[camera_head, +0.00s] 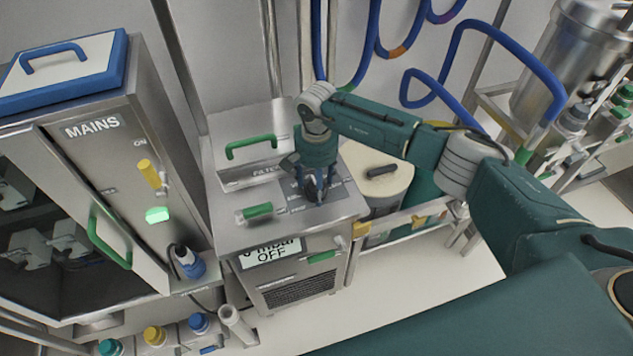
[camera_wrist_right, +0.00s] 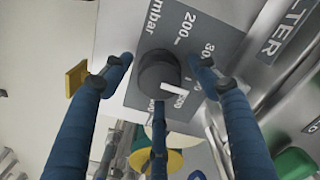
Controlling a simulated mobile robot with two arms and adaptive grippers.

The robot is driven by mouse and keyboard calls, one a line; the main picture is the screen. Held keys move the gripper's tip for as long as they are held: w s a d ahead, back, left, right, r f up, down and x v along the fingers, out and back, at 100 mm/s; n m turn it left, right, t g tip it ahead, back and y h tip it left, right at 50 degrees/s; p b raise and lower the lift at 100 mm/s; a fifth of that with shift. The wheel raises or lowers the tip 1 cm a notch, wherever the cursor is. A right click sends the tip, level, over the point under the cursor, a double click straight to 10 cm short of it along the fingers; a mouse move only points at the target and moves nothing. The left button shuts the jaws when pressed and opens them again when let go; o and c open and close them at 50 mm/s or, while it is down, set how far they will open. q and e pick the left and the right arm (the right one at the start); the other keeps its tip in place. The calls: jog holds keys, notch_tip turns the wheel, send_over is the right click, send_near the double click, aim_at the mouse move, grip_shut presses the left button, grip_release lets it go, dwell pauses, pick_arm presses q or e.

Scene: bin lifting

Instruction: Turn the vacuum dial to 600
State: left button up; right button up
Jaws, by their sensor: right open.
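The vacuum dial (camera_wrist_right: 158,70) is a dark round knob with a white pointer, on a grey scale plate (camera_wrist_right: 204,32) marked "mbar", "200" and a partly hidden "30". In the right wrist view the pointer points down and right, beside a number that it partly covers. My right gripper (camera_wrist_right: 160,78) is open, with its blue fingers spread around the knob; I see gaps at the side fingers, and cannot tell whether the lower finger touches. In the head view my right gripper (camera_head: 314,190) points down over the plate and mostly hides the dial. My left gripper is out of view.
The steel pump unit has a display (camera_head: 272,252) reading "OFF", a green handle (camera_head: 251,146) marked "FILTER" and a green lever (camera_head: 258,211). The MAINS cabinet (camera_head: 92,126) stands left. A cream-lidded drum (camera_head: 378,182) stands right, near my right arm. Blue hoses hang behind.

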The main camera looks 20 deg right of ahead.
jog(key=shift+f, duration=0.35)
jog(key=c, duration=1.2)
jog(key=shift+o, duration=0.2)
